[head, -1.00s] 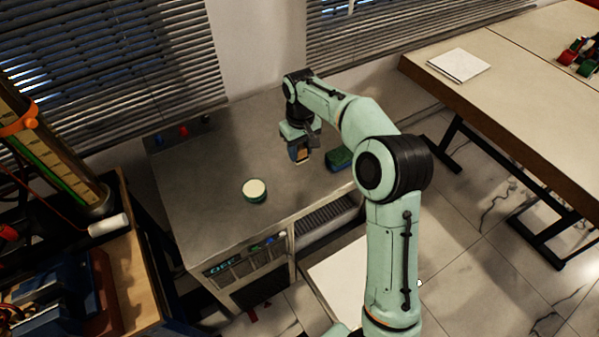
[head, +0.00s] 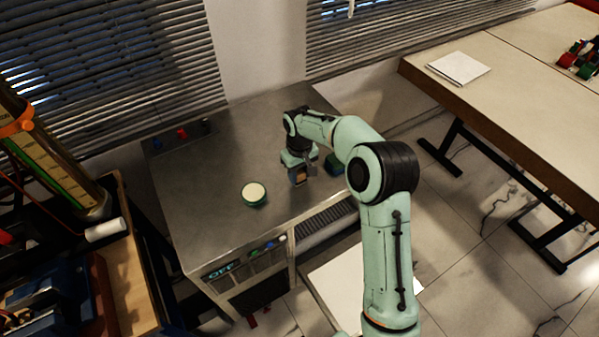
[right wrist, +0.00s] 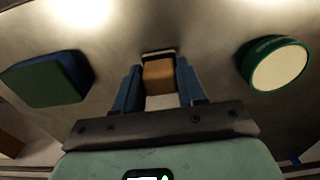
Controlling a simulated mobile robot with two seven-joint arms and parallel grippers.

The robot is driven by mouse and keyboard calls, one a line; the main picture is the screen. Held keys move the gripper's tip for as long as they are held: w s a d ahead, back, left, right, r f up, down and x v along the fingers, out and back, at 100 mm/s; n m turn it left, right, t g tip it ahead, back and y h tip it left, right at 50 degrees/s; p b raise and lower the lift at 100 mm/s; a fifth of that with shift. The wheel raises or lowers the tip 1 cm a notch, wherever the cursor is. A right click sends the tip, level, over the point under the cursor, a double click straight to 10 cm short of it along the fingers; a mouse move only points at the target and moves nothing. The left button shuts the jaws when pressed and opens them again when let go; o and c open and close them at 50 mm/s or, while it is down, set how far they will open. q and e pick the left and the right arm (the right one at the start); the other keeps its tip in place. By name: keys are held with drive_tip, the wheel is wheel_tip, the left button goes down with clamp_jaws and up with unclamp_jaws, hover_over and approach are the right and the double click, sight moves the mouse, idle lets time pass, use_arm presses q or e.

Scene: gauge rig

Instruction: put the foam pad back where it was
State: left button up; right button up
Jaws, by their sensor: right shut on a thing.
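My right gripper (head: 298,178) is over the metal bench top, pointing down. In the right wrist view its blue fingers (right wrist: 159,88) are shut on a small tan block (right wrist: 158,74) with a dark far edge and a pale near part. This block may be the foam pad; its looks alone do not settle it. I cannot tell whether it touches the bench. A green-and-blue block (head: 334,164) lies to the right of the gripper, partly hidden by my arm; it also shows in the right wrist view (right wrist: 45,80). My left gripper is out of view.
A round green tin with a cream top (head: 254,193) stands left of the gripper on the metal bench (head: 205,215). Coloured knobs (head: 182,133) line the back left edge. A wooden table (head: 520,110) is at right.

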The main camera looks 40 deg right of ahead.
sight(300, 172)
drive_tip(key=shift+f, duration=0.15)
drive_tip(key=o, duration=0.9)
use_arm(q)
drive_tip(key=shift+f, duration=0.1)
use_arm(e)
drive_tip(key=shift+o, duration=0.2)
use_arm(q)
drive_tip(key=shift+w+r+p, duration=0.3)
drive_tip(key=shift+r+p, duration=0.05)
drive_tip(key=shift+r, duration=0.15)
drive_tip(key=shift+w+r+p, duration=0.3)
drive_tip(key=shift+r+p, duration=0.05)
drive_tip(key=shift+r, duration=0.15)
use_arm(e)
wheel_tip(300, 172, up, 12)
drive_tip(key=shift+r, duration=0.2)
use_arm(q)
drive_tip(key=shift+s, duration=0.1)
use_arm(e)
drive_tip(key=shift+s+f, duration=0.1)
